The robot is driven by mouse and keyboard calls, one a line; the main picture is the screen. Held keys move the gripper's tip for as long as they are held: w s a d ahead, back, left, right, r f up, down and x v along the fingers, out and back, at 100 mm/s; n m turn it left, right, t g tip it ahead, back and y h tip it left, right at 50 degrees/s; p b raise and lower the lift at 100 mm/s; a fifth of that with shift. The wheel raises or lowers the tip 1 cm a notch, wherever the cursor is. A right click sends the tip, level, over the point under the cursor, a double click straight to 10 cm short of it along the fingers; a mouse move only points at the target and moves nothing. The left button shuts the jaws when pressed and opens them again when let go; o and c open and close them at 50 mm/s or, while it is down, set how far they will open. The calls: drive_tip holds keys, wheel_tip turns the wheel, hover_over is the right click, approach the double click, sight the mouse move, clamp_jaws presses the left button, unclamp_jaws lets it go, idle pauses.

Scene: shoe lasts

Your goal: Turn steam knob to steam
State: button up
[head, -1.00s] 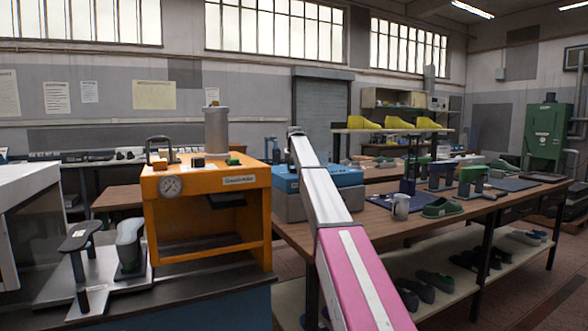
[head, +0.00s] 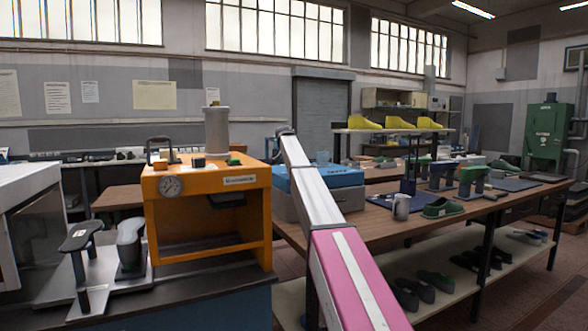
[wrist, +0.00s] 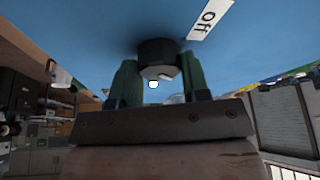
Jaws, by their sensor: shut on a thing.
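The steam knob (wrist: 157,48) is a dark round knob with a pale lower face, on a blue surface in the wrist view. A white label reading "Off" (wrist: 208,20) is beside it, to the upper right. My gripper (wrist: 158,74) has its two green fingers on either side of the knob and is shut on it. In the head view, the blue machine (head: 345,178) stands on the wooden table, partly hidden behind my arm. The knob and my gripper are hidden in that view.
An orange machine (head: 205,185) with a gauge stands left of my arm. A grey mug (head: 401,207), a green shoe (head: 441,208) and several shoe lasts are on the wooden table to the right. Dark shoes (head: 435,281) lie on the shelf below.

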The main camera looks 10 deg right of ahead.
drive_tip(key=shift+m, duration=0.4)
drive_tip(key=o, duration=0.9)
drive_tip(key=shift+r, duration=0.1)
drive_tip(key=v, duration=1)
drive_tip(key=shift+a+r, duration=0.15)
drive_tip(key=shift+r, duration=0.15)
